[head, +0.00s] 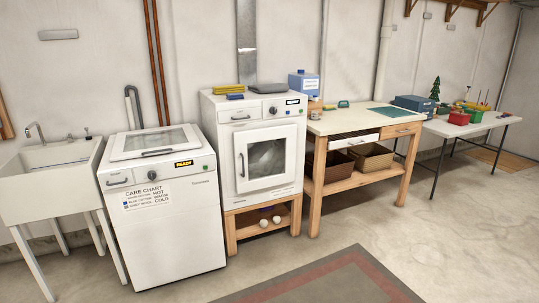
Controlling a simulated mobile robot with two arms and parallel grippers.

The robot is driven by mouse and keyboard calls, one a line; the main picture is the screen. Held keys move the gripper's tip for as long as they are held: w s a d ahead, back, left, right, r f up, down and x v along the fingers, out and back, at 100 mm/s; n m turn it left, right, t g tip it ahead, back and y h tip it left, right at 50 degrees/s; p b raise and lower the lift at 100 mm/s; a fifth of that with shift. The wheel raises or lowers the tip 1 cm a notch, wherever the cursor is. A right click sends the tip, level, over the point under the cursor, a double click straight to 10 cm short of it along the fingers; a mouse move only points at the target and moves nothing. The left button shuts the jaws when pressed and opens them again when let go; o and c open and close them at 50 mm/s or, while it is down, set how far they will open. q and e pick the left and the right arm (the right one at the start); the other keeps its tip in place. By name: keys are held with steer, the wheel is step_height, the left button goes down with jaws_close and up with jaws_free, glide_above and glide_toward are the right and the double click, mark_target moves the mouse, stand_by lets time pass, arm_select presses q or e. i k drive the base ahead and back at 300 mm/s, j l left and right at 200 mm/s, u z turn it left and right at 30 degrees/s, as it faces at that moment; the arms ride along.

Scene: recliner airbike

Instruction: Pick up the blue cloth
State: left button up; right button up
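A small folded blue cloth (235,97) appears to lie on top of the white dryer (219,118), near its front left. It is small in the picture, so its folds are hard to make out. A yellow folded stack (234,87) lies right behind it, and I cannot tell whether they touch. Neither of my grippers is in view.
A white washer (160,236) with a care chart stands left of the dryer, beside a sink (52,168). A wooden workbench (350,122) and a cluttered folding table (452,131) stand right. The floor around the rug (335,284) is clear.

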mark_target(234, 96)
steer(key=i, duration=2.55)
